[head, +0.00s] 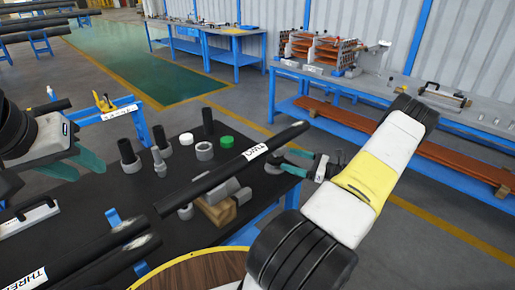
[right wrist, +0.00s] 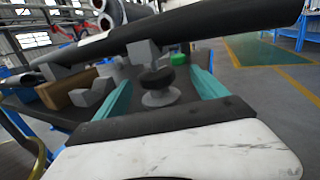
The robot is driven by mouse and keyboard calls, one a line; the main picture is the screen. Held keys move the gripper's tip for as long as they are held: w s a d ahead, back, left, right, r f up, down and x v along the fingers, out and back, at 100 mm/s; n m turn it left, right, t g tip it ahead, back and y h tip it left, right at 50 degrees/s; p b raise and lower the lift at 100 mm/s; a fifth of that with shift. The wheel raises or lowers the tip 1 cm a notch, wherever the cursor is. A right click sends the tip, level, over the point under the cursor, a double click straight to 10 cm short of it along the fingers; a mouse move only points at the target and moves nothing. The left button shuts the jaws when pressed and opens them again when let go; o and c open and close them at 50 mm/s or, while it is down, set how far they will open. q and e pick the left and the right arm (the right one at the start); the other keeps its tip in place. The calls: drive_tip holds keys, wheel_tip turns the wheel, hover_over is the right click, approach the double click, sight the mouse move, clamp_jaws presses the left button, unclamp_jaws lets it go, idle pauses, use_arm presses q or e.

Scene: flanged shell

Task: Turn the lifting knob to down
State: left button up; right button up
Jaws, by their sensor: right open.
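The lifting knob appears to be the dark round knob with a grey flared part (right wrist: 158,92) in the right wrist view. It stands under a long black pipe, beside a grey block. My right gripper (right wrist: 162,74) is open, with its teal fingers on either side of the knob and a visible gap to each. In the head view my right gripper (head: 285,161) is at the right edge of the dark table, close to a small grey part (head: 273,166). My left gripper (head: 76,165) is at the far left with its teal fingers apart, holding nothing visible. I cannot tell the knob's setting.
The black pipe labelled TWO (head: 235,167) lies slanted above the table on grey and wooden supports (head: 218,208). Another pipe labelled THREE (head: 85,255) lies at lower left. Black and grey cylinders and a green cap (head: 227,142) stand behind.

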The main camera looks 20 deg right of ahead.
sight(274, 156)
drive_tip(key=shift+s+a+f+m+t+h, duration=0.1)
drive_tip(key=shift+s+a+m+t+h, duration=0.1)
drive_tip(key=shift+s+m+h, duration=0.2)
drive_tip(key=shift+s+a+f+m+t+h, duration=0.1)
drive_tip(key=shift+s+m+t+h, duration=0.1)
drive_tip(key=shift+s+m+h, duration=0.25)
drive_tip(key=shift+w+a, duration=0.1)
drive_tip(key=shift+a, duration=0.05)
drive_tip(key=shift+h, duration=0.25)
drive_tip(key=x, duration=0.7)
drive_tip(key=shift+w+a, duration=0.15)
drive_tip(key=shift+w, duration=0.05)
drive_tip(key=c, duration=1.4)
drive_tip(key=shift+o, duration=0.2)
drive_tip(key=n+g+y, duration=0.4)
drive_tip(key=shift+g, duration=0.4)
drive_tip(key=shift+n+g+y, duration=0.4)
drive_tip(key=shift+n, duration=0.05)
